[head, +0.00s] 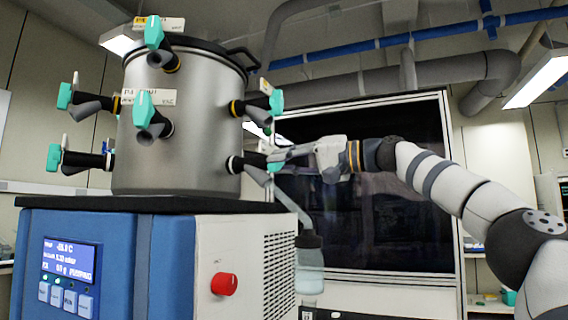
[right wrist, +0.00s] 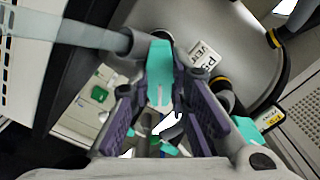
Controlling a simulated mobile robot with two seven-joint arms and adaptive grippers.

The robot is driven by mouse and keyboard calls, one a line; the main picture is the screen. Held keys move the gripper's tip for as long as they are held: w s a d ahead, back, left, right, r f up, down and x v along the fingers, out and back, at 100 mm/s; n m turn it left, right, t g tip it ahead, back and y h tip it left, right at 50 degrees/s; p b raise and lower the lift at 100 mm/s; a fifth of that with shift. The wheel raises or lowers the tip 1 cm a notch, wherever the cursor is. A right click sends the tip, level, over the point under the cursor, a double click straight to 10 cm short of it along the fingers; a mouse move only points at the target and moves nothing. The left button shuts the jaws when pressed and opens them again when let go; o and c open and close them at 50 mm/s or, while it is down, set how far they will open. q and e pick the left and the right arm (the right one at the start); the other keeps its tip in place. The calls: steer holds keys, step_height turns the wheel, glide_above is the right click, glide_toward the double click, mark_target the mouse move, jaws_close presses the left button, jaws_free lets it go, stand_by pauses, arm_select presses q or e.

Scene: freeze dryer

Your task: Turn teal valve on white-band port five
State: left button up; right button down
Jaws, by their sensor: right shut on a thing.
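The steel chamber (head: 185,125) carries several black ports with teal valve handles. The white-band port (head: 236,164) sticks out low on the chamber's right side. Its teal valve (head: 275,166) is mostly hidden by my right gripper (head: 277,158), which reaches in from the right. In the right wrist view, the teal valve (right wrist: 160,72) lies between the two dark fingers of my right gripper (right wrist: 164,70), which is shut on it. A tag (right wrist: 204,58) beside it is tilted and only partly readable. My left gripper is not in view.
A glass flask (head: 309,265) hangs below the gripped port. Another port with a yellow band (head: 238,108) and teal valve (head: 276,102) sits just above. The blue cabinet (head: 165,265) below has a red knob (head: 224,284). A dark-glass enclosure (head: 400,200) stands behind my arm.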

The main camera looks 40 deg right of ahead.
steer(key=shift+m, duration=0.7)
steer(key=c, duration=1.5)
jaws_free()
steer(key=v, duration=1.2)
